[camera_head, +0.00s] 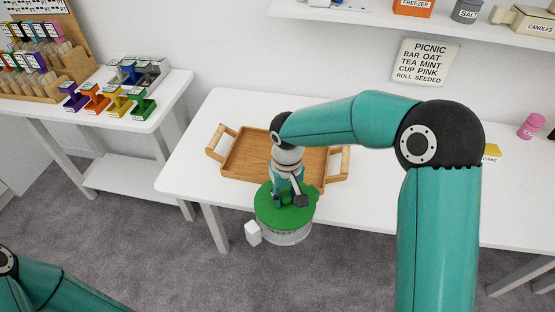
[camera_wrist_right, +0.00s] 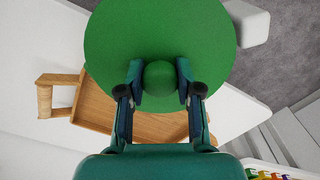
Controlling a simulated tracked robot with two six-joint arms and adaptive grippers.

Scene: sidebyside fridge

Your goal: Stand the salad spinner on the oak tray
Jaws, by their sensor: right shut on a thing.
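The salad spinner (camera_head: 284,231) has a green lid with a round knob and a pale, clear-looking bowl. My right gripper (camera_head: 289,200) is shut on its knob from above; the right wrist view shows both fingers on either side of the knob (camera_wrist_right: 160,80). The spinner is upright at the table's front edge, in front of the oak tray, seemingly held over the floor side. The oak tray (camera_head: 243,155) lies on the white table with a handle at each end; my right arm hides part of it. My left arm shows at the lower left, but its gripper is out of view.
The white table (camera_head: 380,200) has bare room right of the tray. A pink bottle (camera_head: 531,126) and a yellow item (camera_head: 492,152) stand at its right. A side table (camera_head: 175,95) at the left holds several coloured items. A wall shelf (camera_head: 400,20) runs above.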

